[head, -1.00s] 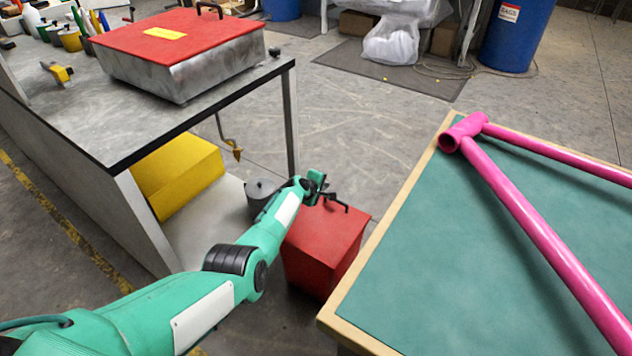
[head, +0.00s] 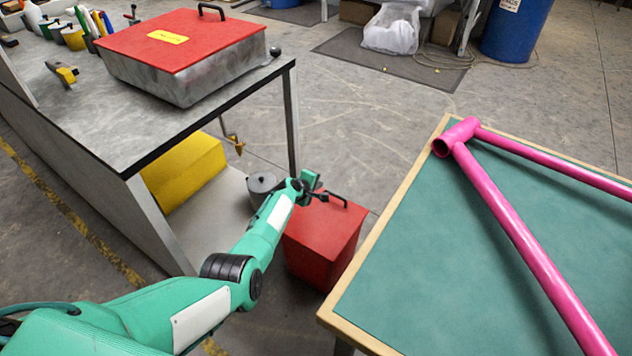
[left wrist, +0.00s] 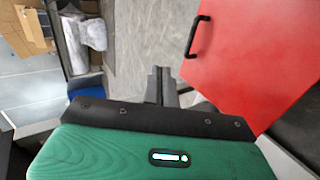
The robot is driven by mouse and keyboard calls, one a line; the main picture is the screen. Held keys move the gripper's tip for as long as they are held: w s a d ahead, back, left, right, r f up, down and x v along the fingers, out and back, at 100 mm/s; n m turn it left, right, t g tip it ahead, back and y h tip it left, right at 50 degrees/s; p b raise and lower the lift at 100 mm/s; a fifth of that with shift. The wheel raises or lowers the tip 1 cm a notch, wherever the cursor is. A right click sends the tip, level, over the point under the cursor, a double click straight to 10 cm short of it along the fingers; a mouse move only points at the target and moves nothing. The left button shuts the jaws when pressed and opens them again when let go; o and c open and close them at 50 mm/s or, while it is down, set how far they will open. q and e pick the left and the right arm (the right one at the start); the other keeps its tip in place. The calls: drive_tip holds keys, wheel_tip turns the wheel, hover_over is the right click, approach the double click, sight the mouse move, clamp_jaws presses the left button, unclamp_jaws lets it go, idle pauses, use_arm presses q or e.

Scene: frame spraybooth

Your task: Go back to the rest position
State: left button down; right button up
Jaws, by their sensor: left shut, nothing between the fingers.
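My left gripper (head: 322,197) is at the end of my green arm, which reaches in from the lower left. My right gripper is in neither view.
A metal bench (head: 145,128) with a red-lidded metal box (head: 185,72) stands at the left. A yellow block (head: 187,173) and a dark pot (head: 262,187) are below it. At the right, a green-topped table (head: 450,250) bears a pink frame (head: 530,255).

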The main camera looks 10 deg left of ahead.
use_arm(q)
drive_tip(key=shift+s+a+r+p, duration=0.15)
drive_tip(key=shift+s+r+p, duration=0.05)
drive_tip(key=shift+s+p, duration=0.1)
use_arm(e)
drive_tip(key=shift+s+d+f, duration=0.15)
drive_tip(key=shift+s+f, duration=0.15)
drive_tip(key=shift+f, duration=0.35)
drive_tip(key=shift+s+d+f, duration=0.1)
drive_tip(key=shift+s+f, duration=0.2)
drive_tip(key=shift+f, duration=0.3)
